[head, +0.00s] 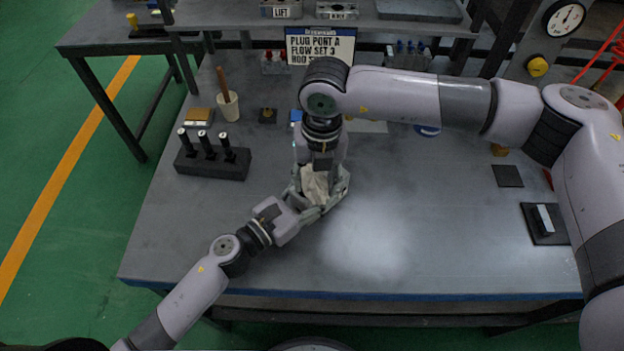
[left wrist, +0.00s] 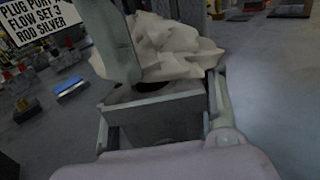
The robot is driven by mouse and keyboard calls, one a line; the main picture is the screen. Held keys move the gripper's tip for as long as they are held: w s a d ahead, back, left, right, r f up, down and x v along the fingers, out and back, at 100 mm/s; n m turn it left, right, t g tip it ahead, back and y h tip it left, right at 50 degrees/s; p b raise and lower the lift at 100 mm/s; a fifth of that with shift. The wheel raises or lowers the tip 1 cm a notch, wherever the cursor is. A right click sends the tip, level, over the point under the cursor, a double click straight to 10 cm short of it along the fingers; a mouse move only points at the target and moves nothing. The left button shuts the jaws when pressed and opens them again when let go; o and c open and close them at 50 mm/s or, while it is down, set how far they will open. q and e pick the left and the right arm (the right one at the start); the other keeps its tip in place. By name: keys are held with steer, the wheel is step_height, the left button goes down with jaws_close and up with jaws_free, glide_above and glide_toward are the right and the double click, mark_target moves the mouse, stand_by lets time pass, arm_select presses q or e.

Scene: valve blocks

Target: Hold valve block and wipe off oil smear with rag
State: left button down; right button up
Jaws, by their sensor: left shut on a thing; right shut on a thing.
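A pale cream rag (head: 315,184) is bunched between my two grippers above the middle of the bench; it fills the upper middle of the left wrist view (left wrist: 170,48). My right gripper (head: 318,180) reaches down from above and is shut on the rag. My left gripper (head: 312,205) comes in from the lower left and is shut on a grey, box-shaped valve block (left wrist: 155,118). The rag lies against the block's far, upper side. The block is mostly hidden by fingers and rag in the head view. No oil smear can be made out.
A sign (head: 320,46) stands behind my right gripper. A dark pad with a block (head: 544,222) lies right. The bench (head: 440,240) is clear in front.

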steer(key=shift+w+d, duration=0.35)
steer(key=shift+s+a+f, duration=0.1)
steer(key=shift+s+a, duration=0.75)
steer(key=shift+w+d, duration=0.85)
steer(key=shift+d, duration=0.05)
steer(key=shift+s+a, duration=0.8)
steer(key=shift+a, duration=0.1)
steer(key=shift+d, duration=0.1)
steer(key=shift+w+d, duration=0.75)
steer(key=shift+w, duration=0.05)
steer(key=shift+s+a, duration=0.45)
